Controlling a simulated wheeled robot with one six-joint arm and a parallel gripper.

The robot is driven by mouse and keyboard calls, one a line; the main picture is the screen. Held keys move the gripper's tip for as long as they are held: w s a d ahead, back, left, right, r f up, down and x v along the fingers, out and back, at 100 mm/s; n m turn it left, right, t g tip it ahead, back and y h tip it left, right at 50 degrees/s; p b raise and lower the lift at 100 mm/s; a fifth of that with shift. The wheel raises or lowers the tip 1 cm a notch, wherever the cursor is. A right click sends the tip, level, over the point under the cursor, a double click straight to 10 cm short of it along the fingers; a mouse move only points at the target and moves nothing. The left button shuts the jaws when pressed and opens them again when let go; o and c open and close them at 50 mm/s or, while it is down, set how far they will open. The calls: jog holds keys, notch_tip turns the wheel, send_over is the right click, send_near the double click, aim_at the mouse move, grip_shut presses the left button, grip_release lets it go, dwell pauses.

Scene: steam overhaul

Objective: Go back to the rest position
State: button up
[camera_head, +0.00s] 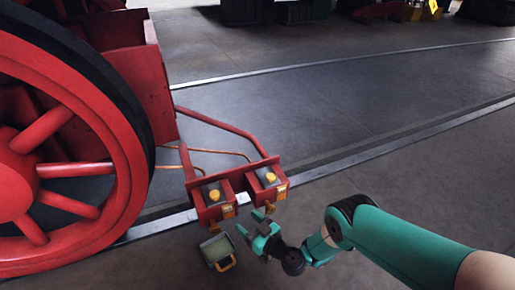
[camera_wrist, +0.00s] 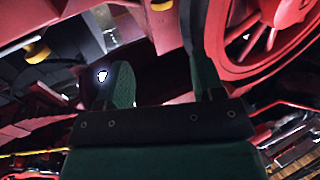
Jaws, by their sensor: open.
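My gripper (camera_head: 251,226) is at the end of my green arm, low in the middle of the head view. It is open and I see nothing between its fingers. It is close to the front of a red bracket (camera_head: 232,188) with two yellow knobs (camera_head: 215,195) and (camera_head: 270,177). In the wrist view, the two dark green fingers of my gripper (camera_wrist: 163,85) stand apart, with dark and red machine parts behind them. Whether the gripper touches the bracket, I cannot tell.
A large red spoked wheel (camera_head: 117,180) stands at the left. A small grey-green box (camera_head: 216,248) with a yellow handle is left of my gripper. Metal rails (camera_head: 330,168) cross the floor. Open floor (camera_head: 400,100) lies to the right and behind.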

jog(key=w+a+r+n+g+y, duration=0.1)
jog(key=w+a+r+n+g, duration=0.15)
jog(key=r, duration=0.55)
jog(key=w+a+r+n+g+y, duration=0.1)
jog(key=w+a+r+g, duration=0.15)
jog(key=r, duration=0.65)
notch_tip(320, 180, up, 12)
jog(key=s+d+g+h, duration=0.2)
jog(key=g, duration=0.2)
jog(key=s+d+r+m+g+h, duration=0.2)
jog(key=s+d+r+h, duration=0.3)
jog(key=s+d+r, duration=0.7)
jog(key=s+d+r+m+h, duration=0.35)
jog(key=s+d, duration=0.85)
jog(key=s, duration=0.4)
notch_tip(320, 180, up, 33)
jog(key=p, duration=3.3)
jog(key=shift+a+m+g+h+p, duration=0.15)
jog(key=shift+m+g+h+p, duration=0.2)
jog(key=shift+m+g+h, duration=0.1)
jog(key=shift+c, duration=0.4)
